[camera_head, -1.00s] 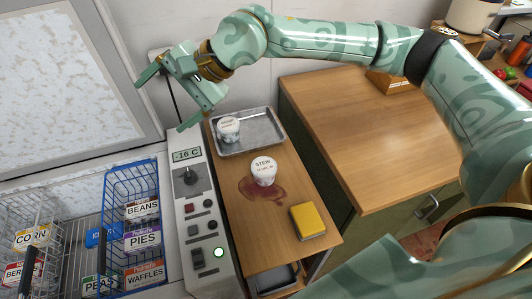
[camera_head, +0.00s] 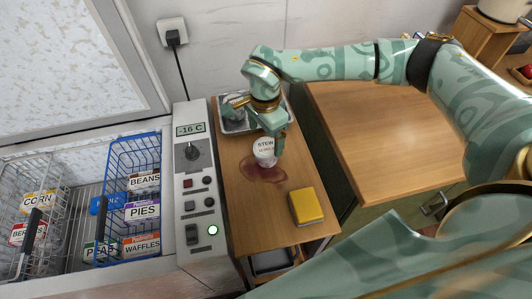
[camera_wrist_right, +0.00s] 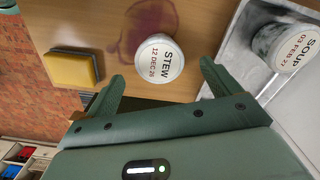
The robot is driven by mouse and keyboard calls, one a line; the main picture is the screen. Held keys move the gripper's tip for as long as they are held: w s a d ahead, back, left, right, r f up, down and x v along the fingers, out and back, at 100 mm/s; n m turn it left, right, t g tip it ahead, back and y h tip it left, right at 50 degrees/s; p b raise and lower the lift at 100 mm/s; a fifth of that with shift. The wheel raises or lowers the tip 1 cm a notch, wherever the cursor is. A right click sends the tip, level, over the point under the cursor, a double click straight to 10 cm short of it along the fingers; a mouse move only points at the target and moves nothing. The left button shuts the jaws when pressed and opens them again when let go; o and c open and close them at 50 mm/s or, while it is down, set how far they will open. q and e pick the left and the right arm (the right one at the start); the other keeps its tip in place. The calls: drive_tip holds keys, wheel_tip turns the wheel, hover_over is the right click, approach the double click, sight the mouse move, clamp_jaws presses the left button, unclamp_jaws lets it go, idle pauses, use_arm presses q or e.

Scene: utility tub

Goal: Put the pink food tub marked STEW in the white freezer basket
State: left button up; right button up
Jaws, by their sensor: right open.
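The food tub marked STEW (camera_head: 265,152) stands upright on the wooden counter, with a white lid dated 12 DEC 26; its sides look pale. It also shows in the right wrist view (camera_wrist_right: 160,60). My right gripper (camera_head: 262,128) is open just behind and above it. In the wrist view the open fingers (camera_wrist_right: 162,78) point toward the tub, which lies between and slightly beyond their tips; I cannot tell if they touch. The white wire freezer basket (camera_head: 54,212) is in the freezer at far left, holding CORN and BERRIES packs. My left gripper is out of view.
A red-brown spill (camera_head: 262,174) surrounds the tub's foot. A yellow sponge (camera_head: 306,207) lies nearer me. A metal tray (camera_wrist_right: 240,62) holds a SOUP tub (camera_wrist_right: 286,45). The control panel (camera_head: 194,215) stands between counter and freezer. A blue basket (camera_head: 133,140) holds BEANS, PIES and WAFFLES.

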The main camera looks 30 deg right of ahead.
sight(267, 147)
wheel_tip(267, 147, down, 6)
drive_tip(key=shift+d+r+b, duration=0.1)
drive_tip(key=shift+d+b, duration=0.05)
drive_tip(key=shift+b, duration=0.35)
drive_tip(key=c, duration=1.3)
